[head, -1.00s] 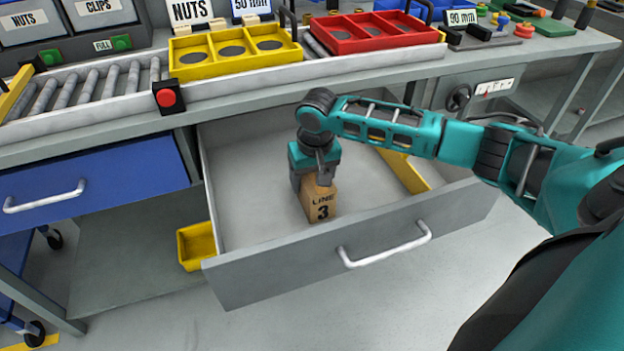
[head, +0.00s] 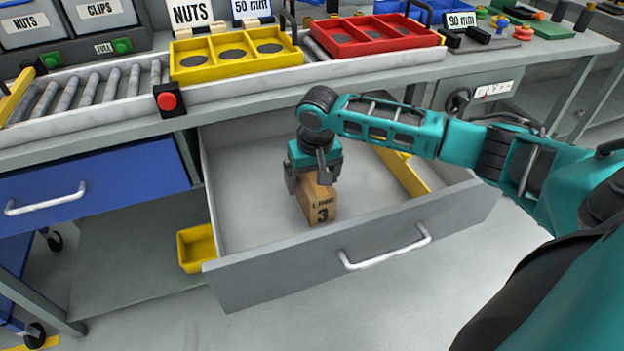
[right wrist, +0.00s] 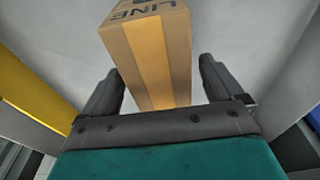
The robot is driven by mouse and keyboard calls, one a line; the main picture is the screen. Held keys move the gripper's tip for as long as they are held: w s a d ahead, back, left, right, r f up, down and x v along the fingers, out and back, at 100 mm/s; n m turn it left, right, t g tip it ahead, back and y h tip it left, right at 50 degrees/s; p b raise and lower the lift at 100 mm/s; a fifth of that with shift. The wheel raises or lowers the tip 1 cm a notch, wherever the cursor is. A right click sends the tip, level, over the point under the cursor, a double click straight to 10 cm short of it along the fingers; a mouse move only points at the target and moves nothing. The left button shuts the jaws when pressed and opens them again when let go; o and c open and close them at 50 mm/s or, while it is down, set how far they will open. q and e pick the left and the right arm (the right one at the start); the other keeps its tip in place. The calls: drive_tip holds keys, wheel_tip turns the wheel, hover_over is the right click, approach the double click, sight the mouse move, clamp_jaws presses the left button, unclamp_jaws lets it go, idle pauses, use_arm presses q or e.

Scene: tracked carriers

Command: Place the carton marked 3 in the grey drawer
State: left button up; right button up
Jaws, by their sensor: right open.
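The brown carton marked 3 (head: 320,205) stands inside the open grey drawer (head: 262,262), near its front wall. My right gripper (head: 313,182) is over the carton from above, with its fingers wide apart. In the right wrist view the carton (right wrist: 155,60) lies between and beyond the open fingers (right wrist: 160,90), with gaps on both sides. Its tape strip and part of the lettering show there. My left gripper is not in view.
A yellow divider (head: 402,170) stands in the drawer's right part. A small yellow bin (head: 196,247) is left of the drawer. Yellow (head: 190,72) and red (head: 345,46) trays sit on the bench above. The drawer floor left of the carton is clear.

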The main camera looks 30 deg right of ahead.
drive_tip(key=r+p, duration=0.1)
drive_tip(key=r, duration=0.2)
drive_tip(key=s+r, duration=0.1)
drive_tip(key=r, duration=0.2)
drive_tip(key=r+p, duration=0.1)
drive_tip(key=r, duration=0.3)
drive_tip(key=shift+s+a+p, duration=0.2)
drive_tip(key=shift+p, duration=0.1)
drive_tip(key=shift+s+r, duration=0.1)
drive_tip(key=shift+r, duration=0.35)
